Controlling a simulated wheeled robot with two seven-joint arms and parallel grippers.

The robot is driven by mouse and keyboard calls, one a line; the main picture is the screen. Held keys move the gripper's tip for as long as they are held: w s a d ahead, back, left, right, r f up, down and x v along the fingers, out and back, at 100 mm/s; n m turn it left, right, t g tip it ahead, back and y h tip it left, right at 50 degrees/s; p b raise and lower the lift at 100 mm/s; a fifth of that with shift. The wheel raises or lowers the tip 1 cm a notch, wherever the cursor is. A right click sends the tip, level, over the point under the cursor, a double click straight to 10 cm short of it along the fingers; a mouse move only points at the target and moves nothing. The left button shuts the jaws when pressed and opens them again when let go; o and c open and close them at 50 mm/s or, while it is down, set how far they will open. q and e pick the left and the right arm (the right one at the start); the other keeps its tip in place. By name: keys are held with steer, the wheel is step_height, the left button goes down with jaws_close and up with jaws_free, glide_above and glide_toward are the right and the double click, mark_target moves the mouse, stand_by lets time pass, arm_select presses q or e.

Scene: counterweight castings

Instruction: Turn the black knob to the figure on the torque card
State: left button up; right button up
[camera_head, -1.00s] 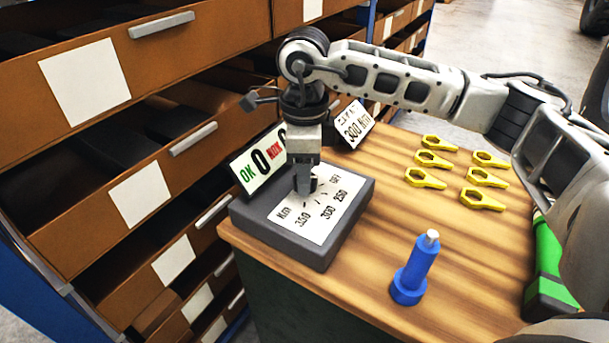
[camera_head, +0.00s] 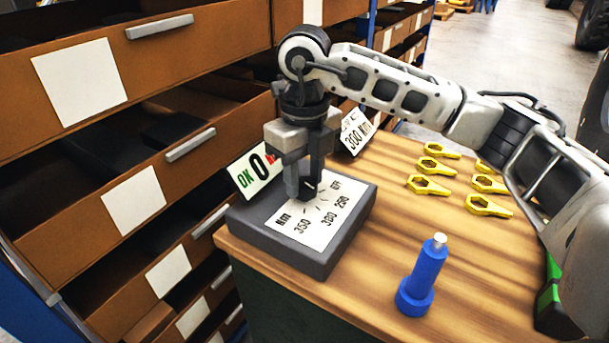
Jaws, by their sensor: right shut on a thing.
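The black knob (camera_head: 309,189) sits on the white dial plate of a dark grey box (camera_head: 285,250), at the front left of the bench. The plate is marked OFF, 250, 300, 350 and Nm. My right gripper (camera_head: 305,190) points down and is shut on the knob. Its fingers hide most of the knob, so I cannot tell which mark it points to. The torque card (camera_head: 358,133) stands behind the box and reads 300 Nm, partly covered by my arm. My left gripper is not in view.
An OK/NOK sign (camera_head: 250,176) showing 0 stands behind the box, partly hidden by my gripper. A blue tool (camera_head: 422,280) stands upright at the front right. Several yellow wrenches (camera_head: 428,185) lie at the back right. Brown drawers (camera_head: 140,200) line the left.

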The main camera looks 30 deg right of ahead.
mark_target(305, 182)
steer(key=shift+r+m, duration=0.1)
steer(key=shift+m, duration=0.3)
steer(key=o, duration=1)
step_height(305, 182, up, 16)
steer(key=p, duration=0.2)
stand_by(0.4)
